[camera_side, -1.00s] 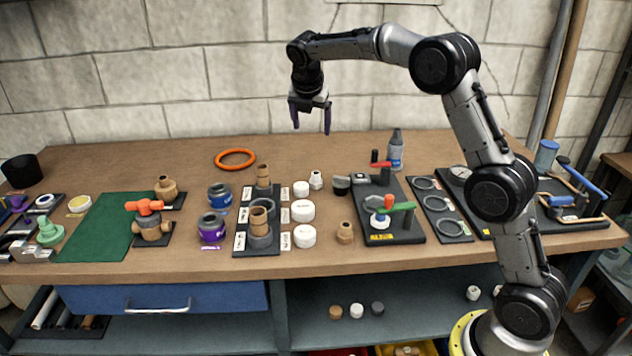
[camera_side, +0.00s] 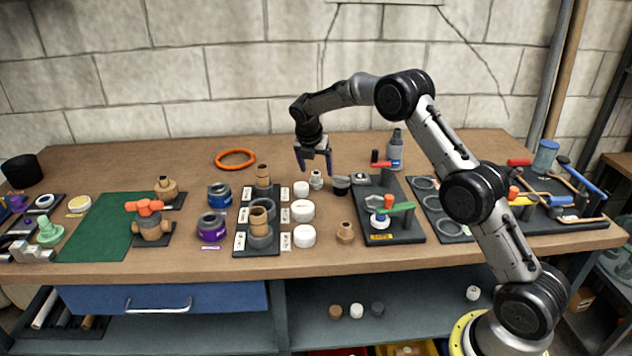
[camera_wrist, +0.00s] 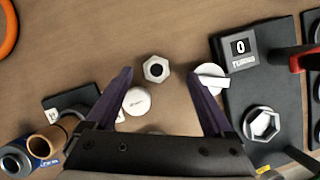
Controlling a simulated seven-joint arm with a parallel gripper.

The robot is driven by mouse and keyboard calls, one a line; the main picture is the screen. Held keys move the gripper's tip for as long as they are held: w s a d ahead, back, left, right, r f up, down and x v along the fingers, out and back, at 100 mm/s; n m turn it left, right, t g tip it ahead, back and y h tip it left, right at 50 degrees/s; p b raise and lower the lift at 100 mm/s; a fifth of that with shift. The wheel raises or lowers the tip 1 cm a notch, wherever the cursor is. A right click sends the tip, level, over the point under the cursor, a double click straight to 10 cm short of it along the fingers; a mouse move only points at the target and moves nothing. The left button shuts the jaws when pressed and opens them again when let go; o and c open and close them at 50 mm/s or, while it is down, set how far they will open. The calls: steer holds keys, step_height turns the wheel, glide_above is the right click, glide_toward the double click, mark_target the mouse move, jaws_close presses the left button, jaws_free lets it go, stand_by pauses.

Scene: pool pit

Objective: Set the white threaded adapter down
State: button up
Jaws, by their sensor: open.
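The white threaded adapter (camera_side: 316,180) stands upright on the wooden bench, behind the white caps' right side. In the wrist view the adapter (camera_wrist: 156,68) shows from above as a pale hexagonal collar with a dark round bore. My gripper (camera_side: 316,168) is above it, pointing down, with its two purple fingers spread. In the wrist view my open gripper (camera_wrist: 160,74) has one fingertip to each side of the adapter, with visible gaps. I cannot tell whether the fingertips are level with its top.
A black fitting tray (camera_side: 258,247) lies left, and a black valve board (camera_side: 408,229) right. Bare bench lies behind the adapter.

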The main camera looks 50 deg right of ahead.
mark_target(315, 173)
steer(key=shift+w+a+x, duration=0.1)
steer(key=shift+x, duration=1.05)
steer(key=shift+w+a+x, duration=0.1)
steer(key=shift+x, duration=1.05)
jaws_close()
